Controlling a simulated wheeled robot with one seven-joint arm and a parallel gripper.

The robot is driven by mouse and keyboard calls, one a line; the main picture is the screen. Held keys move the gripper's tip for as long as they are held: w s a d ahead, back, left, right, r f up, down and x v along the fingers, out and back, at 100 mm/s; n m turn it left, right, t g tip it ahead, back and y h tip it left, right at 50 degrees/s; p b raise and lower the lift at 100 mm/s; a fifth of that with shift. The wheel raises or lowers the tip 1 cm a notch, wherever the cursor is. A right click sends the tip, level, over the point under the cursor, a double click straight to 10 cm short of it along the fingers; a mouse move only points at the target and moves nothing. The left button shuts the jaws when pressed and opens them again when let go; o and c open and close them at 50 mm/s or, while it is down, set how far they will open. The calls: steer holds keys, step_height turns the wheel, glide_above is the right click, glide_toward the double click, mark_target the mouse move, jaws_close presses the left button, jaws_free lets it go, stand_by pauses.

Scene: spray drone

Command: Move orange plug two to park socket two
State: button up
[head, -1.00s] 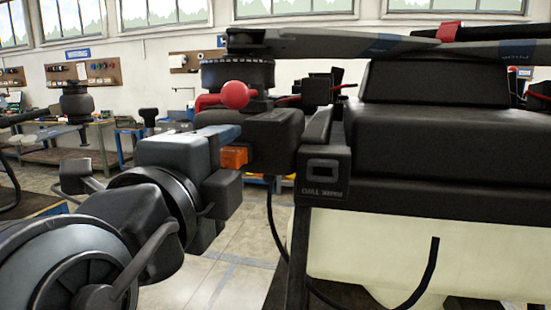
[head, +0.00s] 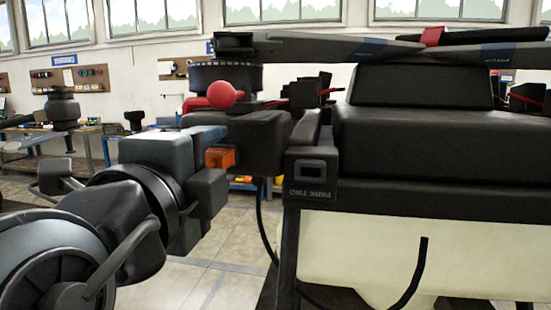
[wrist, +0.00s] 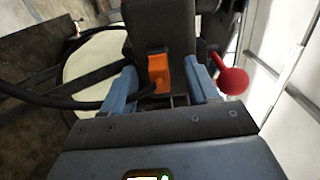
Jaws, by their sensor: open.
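The orange plug (head: 220,158) sits at the left face of a black block (head: 262,140) under the drone's arm. In the wrist view the orange plug (wrist: 159,73) lies between the two blue fingers of my gripper (wrist: 163,82). My gripper (head: 214,148) is open, with a gap on each side of the plug. Park socket two (head: 312,170) is the black block marked "PARK TWO" to the right, with a rectangular opening in its face. No plug shows in that opening.
A red ball-ended lever (head: 223,95) stands just above my gripper and shows beside the right finger in the wrist view (wrist: 232,81). A black cable (wrist: 60,98) crosses left of the plug. The pale tank (head: 370,250) lies below the drone body.

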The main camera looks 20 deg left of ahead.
stand_by(0.5)
jaws_close()
stand_by(0.4)
steer(key=shift+s+b, duration=0.1)
steer(key=shift+b, duration=0.25)
steer(key=shift+b+v, duration=1.65)
steer(key=shift+v, duration=1.25)
